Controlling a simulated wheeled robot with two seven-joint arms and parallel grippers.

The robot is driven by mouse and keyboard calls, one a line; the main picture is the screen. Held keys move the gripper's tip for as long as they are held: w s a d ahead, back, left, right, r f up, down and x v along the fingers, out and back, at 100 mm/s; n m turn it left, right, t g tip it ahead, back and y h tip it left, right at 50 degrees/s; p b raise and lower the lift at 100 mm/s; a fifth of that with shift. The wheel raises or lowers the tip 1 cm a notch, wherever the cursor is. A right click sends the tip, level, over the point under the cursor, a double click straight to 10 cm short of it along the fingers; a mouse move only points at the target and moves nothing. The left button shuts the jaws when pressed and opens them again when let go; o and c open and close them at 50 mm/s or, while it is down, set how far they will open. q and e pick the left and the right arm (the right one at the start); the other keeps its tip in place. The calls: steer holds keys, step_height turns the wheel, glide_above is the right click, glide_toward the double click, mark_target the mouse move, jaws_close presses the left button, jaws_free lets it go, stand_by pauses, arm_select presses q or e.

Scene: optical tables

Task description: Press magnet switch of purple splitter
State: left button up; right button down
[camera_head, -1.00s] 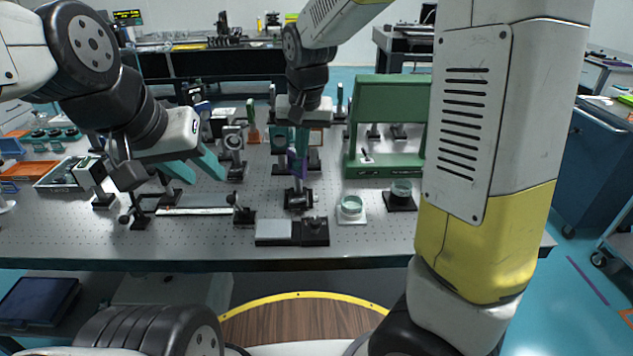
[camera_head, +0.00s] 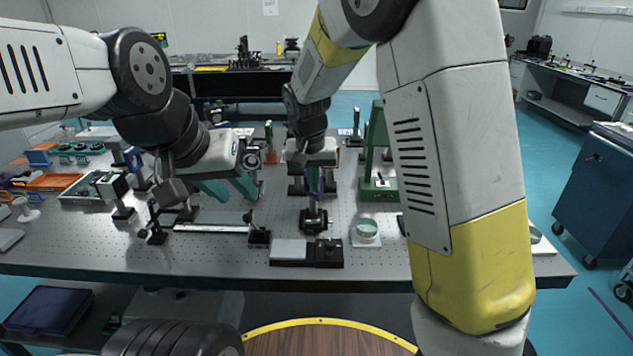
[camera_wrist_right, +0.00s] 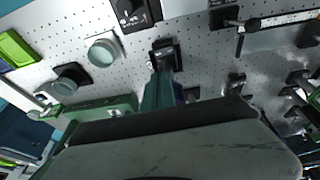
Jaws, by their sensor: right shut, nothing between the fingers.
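The purple splitter (camera_head: 313,186) stands upright on a black magnetic base (camera_head: 313,221) near the middle of the optical table (camera_head: 190,257). The base also shows in the right wrist view (camera_wrist_right: 165,54); the splitter is mostly hidden there by my fingers. My right gripper (camera_head: 312,184) is shut and empty, pointing down at the splitter from above and behind it. Its teal fingers (camera_wrist_right: 158,92) reach toward the base in the right wrist view; I cannot tell whether they touch it. My left gripper (camera_head: 240,195) is open and empty, above the table to the left.
A black-and-grey box (camera_head: 306,253) lies in front of the splitter. A round teal optic on a white mount (camera_head: 365,231) stands to its right, and a green frame (camera_head: 377,150) behind that. A long rail (camera_head: 212,228) lies to the left. Several mounted optics stand behind.

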glide_toward(319, 220)
steer(key=x, duration=0.5)
steer(key=shift+w+a, duration=0.1)
steer(key=shift+w, duration=0.15)
steer(key=shift+f, duration=0.7)
steer(key=shift+d+f, duration=0.3)
steer(key=shift+f, duration=0.1)
steer(key=shift+a+r, duration=0.1)
steer(key=shift+a, duration=0.05)
steer(key=shift+a+r, duration=0.25)
steer(key=shift+a, duration=0.45)
